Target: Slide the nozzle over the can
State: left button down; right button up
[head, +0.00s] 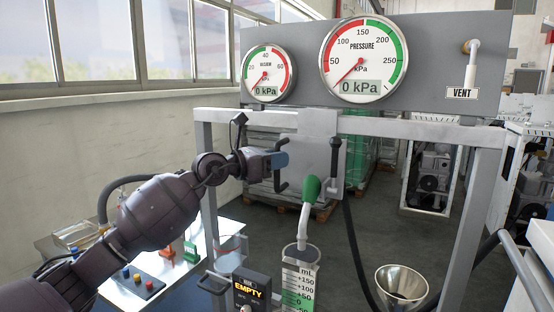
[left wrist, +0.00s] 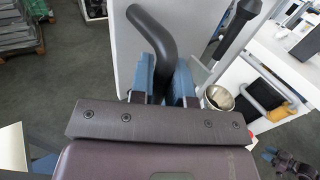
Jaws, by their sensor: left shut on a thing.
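My left gripper (head: 281,159) is shut on the dark curved handle (head: 282,183) at the left of a grey carriage plate (head: 318,150). In the left wrist view its blue fingers (left wrist: 163,82) sit on both sides of the handle (left wrist: 152,36). The nozzle has a green body (head: 311,189) and a pale spout (head: 303,228) pointing down. The can's graduated neck (head: 299,283), marked in mL, stands below it. The spout's tip appears at the can's mouth; I cannot tell whether it is inside or just above.
A black hose (head: 354,240) hangs down to the right. A display box (head: 252,290) reads EMPTY. A metal funnel or bucket (head: 401,286) stands right. Both gauges, pressure (head: 363,60) and vacuum (head: 268,74), read 0 kPa.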

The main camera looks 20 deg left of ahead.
jog(key=shift+w+r, duration=0.15)
jog(key=shift+w, duration=0.2)
pick_arm(q)
jog(key=c, duration=1.1)
grip_release()
jog(key=b+v, duration=0.1)
jog(key=v, duration=0.9)
jog(key=shift+s+a, duration=0.2)
jog(key=shift+s, duration=0.15)
pick_arm(e)
jog(key=shift+s+f, duration=0.35)
jog(key=shift+f, duration=0.2)
jog(key=shift+s+f, duration=0.3)
jog(key=shift+f, duration=0.25)
pick_arm(q)
jog(key=shift+f, duration=0.1)
